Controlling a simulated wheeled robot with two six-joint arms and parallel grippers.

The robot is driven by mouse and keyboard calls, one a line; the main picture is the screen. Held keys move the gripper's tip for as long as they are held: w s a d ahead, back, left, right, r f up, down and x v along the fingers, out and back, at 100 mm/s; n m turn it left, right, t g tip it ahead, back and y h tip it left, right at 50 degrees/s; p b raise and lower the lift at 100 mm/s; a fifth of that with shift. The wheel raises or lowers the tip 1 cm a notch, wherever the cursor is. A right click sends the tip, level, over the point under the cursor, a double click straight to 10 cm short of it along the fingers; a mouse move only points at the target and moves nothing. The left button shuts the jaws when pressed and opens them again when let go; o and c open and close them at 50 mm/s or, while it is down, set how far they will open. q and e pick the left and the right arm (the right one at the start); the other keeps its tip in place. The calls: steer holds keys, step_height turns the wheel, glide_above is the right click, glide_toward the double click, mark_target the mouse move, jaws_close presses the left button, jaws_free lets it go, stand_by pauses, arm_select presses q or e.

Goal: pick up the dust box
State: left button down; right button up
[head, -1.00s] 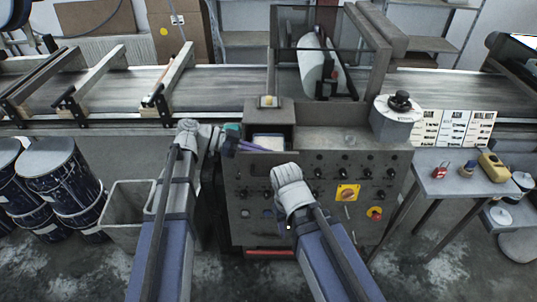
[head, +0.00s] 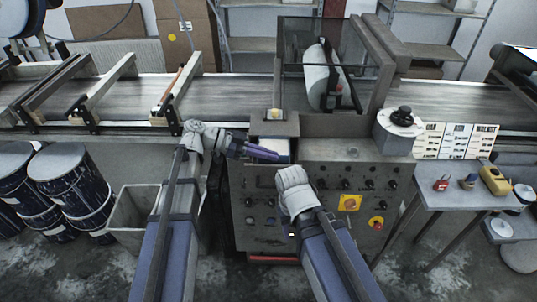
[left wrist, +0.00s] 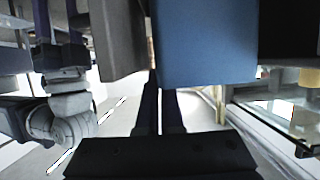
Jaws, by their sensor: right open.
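A pale box (head: 272,144) with a bluish-white top sits in a recess at the left top of the grey control cabinet; it appears to be the dust box. My left gripper (head: 263,153), with purple fingers, lies across the front of this recess and hides the lower part of the box. I cannot tell whether it touches the box or how far apart its fingers are. In the left wrist view a blue block (left wrist: 205,45) fills the upper middle; I cannot tell what it is. My right gripper (head: 290,231) is low before the cabinet front, open, mostly hidden by its own arm.
The control cabinet (head: 330,150) has knobs and a red stop button. A conveyor (head: 235,98) runs behind it. A grey open bin (head: 130,210) and dark drums (head: 70,185) stand left. A small table (head: 455,198) with a padlock and a yellow item stands right.

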step_height(320, 180, up, 11)
steer(key=p, duration=1)
steer(key=shift+d, duration=0.1)
